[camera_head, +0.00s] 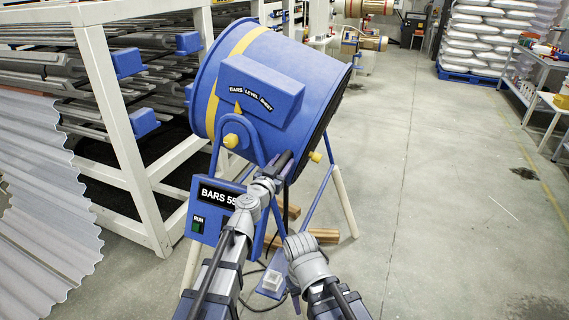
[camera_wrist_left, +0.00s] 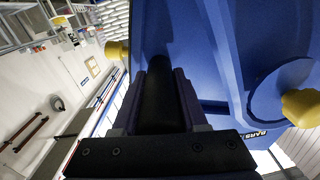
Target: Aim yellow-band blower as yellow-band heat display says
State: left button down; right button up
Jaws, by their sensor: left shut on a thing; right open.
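The yellow-band blower (camera_head: 262,85) is a big blue drum with a yellow band around its left part, tilted on a blue stand with pale legs. Its side box carries a scale reading BARS, LEVEL, SHEET, with a yellow pointer (camera_head: 238,108) under BARS. The display (camera_head: 216,196) on the stand reads BARS and a number partly hidden by my left arm. My left gripper (camera_head: 284,165) is shut on the blower's dark handle bar (camera_wrist_left: 158,95), between both fingers in the left wrist view. My right arm's grey wrist (camera_head: 303,258) is low before the stand; its fingertips are hidden.
A white rack (camera_head: 120,110) with grey bars stands close at the left. A corrugated sheet (camera_head: 40,200) is at the far left. Wooden blocks (camera_head: 322,236) lie under the stand. A green RUN switch (camera_head: 197,225) sits below the display. The floor at the right is clear.

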pick_arm(q)
jog(key=shift+a+f+m, duration=0.15)
jog(key=shift+f+m, duration=0.15)
jog(key=shift+f, duration=0.2)
pick_arm(e)
jog(key=shift+f, duration=0.45)
pick_arm(q)
jog(key=shift+c, duration=2.2)
grip_release()
jog(key=shift+r, duration=0.1)
jog(key=v, duration=0.7)
jog(key=shift+s, duration=0.4)
jog(key=shift+a, duration=0.15)
pick_arm(e)
jog(key=shift+s, duration=0.1)
